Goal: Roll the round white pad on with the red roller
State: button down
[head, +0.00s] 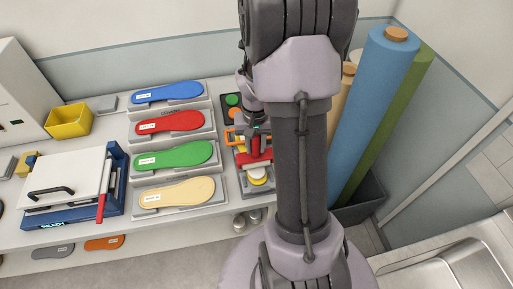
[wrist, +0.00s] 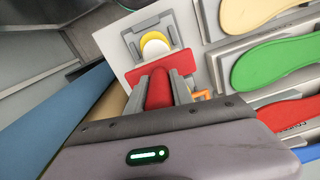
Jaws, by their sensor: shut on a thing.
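My gripper (wrist: 160,92) is shut on the handle of the red roller (wrist: 140,72). The roller's wide red bar lies across beyond my fingertips. In the head view the red roller (head: 255,158) is partly hidden by my arm. The round white pad (wrist: 155,48) shows just beyond the bar, over a yellow round piece (wrist: 151,36) in a grey holder. The bar hides part of the pad, and I cannot tell whether they touch. In the head view the white pad (head: 257,172) lies just in front of the bar, with yellow (head: 258,181) at its near edge.
Several insoles on grey stands, such as the green insole (head: 175,155), are left of the roller. Orange and green round pieces (head: 232,100) and an orange frame (head: 233,138) are close by. A white press (head: 65,180) is at far left. Tall rolls (head: 370,100) stand right.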

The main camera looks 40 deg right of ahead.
jog(key=shift+s+a+f, duration=0.1)
jog(key=shift+s, duration=0.05)
jog(key=shift+s+a+b, duration=0.3)
jog(key=shift+s+a, duration=0.05)
jog(key=shift+s, duration=0.2)
jog(key=shift+w+d, duration=0.45)
jog(key=shift+w, duration=0.3)
notch_tip(320, 180, up, 8)
jog(key=p, duration=0.7)
jog(key=shift+r, duration=0.25)
jog(key=shift+f, duration=0.1)
